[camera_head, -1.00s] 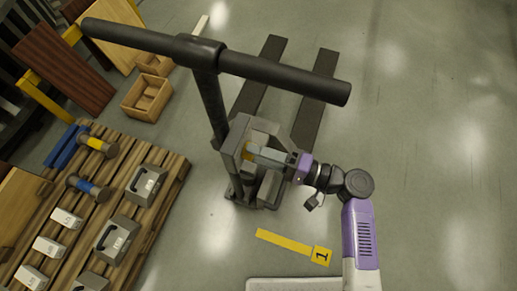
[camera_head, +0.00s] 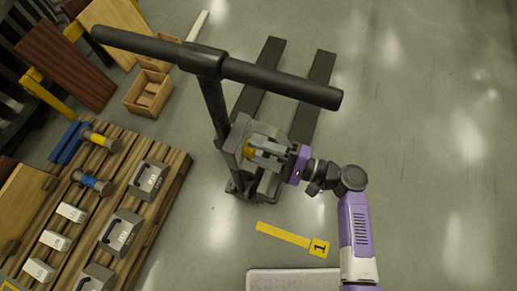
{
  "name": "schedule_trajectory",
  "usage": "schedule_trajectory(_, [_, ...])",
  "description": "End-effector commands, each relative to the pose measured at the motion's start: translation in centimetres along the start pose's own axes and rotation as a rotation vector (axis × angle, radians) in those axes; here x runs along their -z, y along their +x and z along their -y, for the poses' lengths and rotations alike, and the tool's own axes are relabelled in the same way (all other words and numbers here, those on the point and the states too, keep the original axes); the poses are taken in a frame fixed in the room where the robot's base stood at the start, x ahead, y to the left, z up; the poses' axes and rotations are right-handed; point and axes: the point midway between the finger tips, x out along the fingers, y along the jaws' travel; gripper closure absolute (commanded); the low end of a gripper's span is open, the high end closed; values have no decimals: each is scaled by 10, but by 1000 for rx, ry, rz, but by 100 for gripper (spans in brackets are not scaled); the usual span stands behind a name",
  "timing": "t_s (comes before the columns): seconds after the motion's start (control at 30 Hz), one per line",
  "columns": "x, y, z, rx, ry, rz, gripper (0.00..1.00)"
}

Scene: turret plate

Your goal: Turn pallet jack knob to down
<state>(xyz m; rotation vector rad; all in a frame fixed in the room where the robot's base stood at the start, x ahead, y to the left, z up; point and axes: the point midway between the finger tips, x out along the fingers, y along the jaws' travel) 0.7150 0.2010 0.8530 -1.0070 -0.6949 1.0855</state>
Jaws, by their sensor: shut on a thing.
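The pallet jack stands in the middle, with its dark T-handle bar (camera_head: 285,82) across the top and its grey housing (camera_head: 236,143) below. The knob's exact turn angle is too small to tell.
Two dark forks (camera_head: 314,95) extend behind the jack. A wooden pallet (camera_head: 165,200) with hammers and grey weights lies at the left. A yellow floor marker (camera_head: 318,248) lies in front. The floor at the right is clear.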

Motion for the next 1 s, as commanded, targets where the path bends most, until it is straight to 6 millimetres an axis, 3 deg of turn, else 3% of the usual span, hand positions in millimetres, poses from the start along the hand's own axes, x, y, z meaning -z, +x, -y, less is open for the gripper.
schedule_trajectory(0.2, [1,-1,-1,-1,3,-4,99])
schedule_trajectory(0.23, [1,-1,-1,-1,3,-5,57])
schedule_trajectory(0.33, [1,-1,-1,0,2,-4,37])
schedule_trajectory(0.7, [1,-3,-1,0,0,-2,37])
schedule_trajectory(1.0, [2,-47,-2,2,0,-6,37])
